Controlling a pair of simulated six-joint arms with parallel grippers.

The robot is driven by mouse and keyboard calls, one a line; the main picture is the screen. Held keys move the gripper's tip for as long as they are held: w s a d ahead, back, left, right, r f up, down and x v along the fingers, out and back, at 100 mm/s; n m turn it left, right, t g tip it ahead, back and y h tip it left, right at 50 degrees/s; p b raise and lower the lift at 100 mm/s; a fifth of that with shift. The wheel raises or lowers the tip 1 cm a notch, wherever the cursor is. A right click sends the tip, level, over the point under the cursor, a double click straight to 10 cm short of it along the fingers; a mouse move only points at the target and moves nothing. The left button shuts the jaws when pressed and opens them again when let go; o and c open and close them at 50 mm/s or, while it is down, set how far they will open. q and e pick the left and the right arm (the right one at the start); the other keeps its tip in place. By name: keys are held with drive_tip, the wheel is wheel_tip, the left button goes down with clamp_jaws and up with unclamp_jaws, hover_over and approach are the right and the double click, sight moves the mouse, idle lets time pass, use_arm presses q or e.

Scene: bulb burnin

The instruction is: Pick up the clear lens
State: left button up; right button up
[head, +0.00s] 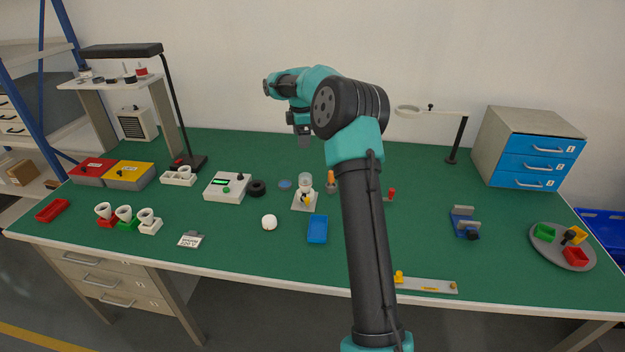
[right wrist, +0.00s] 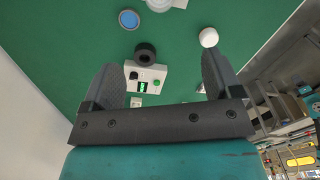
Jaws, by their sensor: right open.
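A clear, cup-like piece (head: 305,180) stands on a white holder plate (head: 304,200) near the table's middle; I take it as the clear lens, but cannot be sure. In the right wrist view a pale round piece (right wrist: 160,4) is cut off by the top edge. A blue disc with a grey rim (head: 285,184) lies to its left on the mat; it also shows in the wrist view (right wrist: 129,19). My right gripper (head: 304,142) hangs above the table behind these things. It is open, with nothing between its fingers (right wrist: 160,78). My left gripper is out of view.
A black ring (head: 257,188) and a white tester box (head: 227,187) stand left of the disc. A white ball (head: 269,222), a blue tray (head: 317,229) and an orange-handled tool (head: 331,182) are nearby. My right arm hides part of the table.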

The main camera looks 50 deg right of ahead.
drive_tip(key=shift+s+d+r, duration=0.3)
drive_tip(key=shift+d+r, duration=0.05)
drive_tip(key=shift+d, duration=0.1)
drive_tip(key=shift+f, duration=0.1)
hover_over(305, 175)
wheel_tip(305, 175, down, 12)
drive_tip(key=shift+f, duration=0.1)
idle(0.4)
drive_tip(key=shift+f, duration=2.55)
drive_tip(key=shift+s, duration=0.1)
drive_tip(key=shift+c, duration=0.3)
drive_tip(key=c, duration=0.9)
